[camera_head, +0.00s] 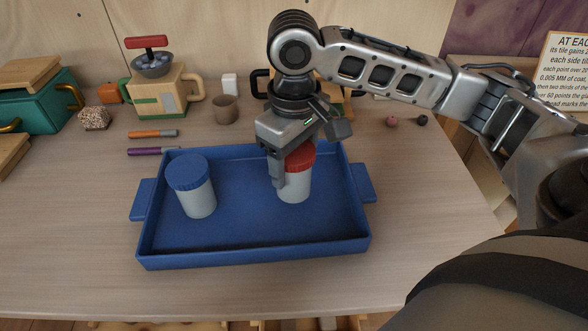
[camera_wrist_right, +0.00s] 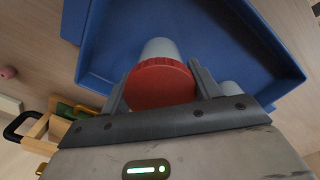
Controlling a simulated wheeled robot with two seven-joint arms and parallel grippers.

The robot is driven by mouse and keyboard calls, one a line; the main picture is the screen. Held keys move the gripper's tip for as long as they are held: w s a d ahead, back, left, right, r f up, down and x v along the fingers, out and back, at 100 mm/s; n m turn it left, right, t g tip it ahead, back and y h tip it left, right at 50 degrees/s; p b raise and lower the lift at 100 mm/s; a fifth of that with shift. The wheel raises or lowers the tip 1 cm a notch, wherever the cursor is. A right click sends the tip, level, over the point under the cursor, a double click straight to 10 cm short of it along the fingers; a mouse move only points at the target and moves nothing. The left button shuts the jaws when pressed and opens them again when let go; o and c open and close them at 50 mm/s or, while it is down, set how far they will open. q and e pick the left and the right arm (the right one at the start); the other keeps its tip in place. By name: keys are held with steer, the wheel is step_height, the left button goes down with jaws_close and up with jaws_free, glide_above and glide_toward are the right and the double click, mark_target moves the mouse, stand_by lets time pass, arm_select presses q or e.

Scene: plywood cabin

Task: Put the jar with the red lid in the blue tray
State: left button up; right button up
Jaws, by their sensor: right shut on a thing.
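The jar with the red lid (camera_head: 294,186) is upright inside the right part of the blue tray (camera_head: 250,257). My right gripper (camera_head: 290,168) comes down from above and is shut on this jar. In the right wrist view the red lid (camera_wrist_right: 160,84) sits between the two fingers (camera_wrist_right: 160,88). Whether the jar's base touches the tray floor is hard to tell. A jar with a blue lid (camera_head: 191,187) stands in the left part of the tray. My left gripper is not in view.
Behind the tray stand a coffee grinder (camera_head: 158,104), a brown cup (camera_head: 224,109) and a teal box (camera_head: 38,107). An orange marker (camera_head: 152,134) and a purple marker (camera_head: 153,151) lie near the tray's back left. The table in front of the tray is clear.

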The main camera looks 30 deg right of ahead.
steer(key=shift+f, duration=1.1)
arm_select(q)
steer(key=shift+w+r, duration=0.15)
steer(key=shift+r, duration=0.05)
arm_select(e)
steer(key=o, duration=1)
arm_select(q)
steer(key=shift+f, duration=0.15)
arm_select(e)
steer(key=shift+o, duration=0.2)
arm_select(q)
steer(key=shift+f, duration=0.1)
arm_select(e)
step_height(320, 180, up, 11)
steer(key=p, duration=0.3)
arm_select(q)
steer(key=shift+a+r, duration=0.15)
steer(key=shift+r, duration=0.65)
arm_select(e)
steer(key=shift+r, duration=0.6)
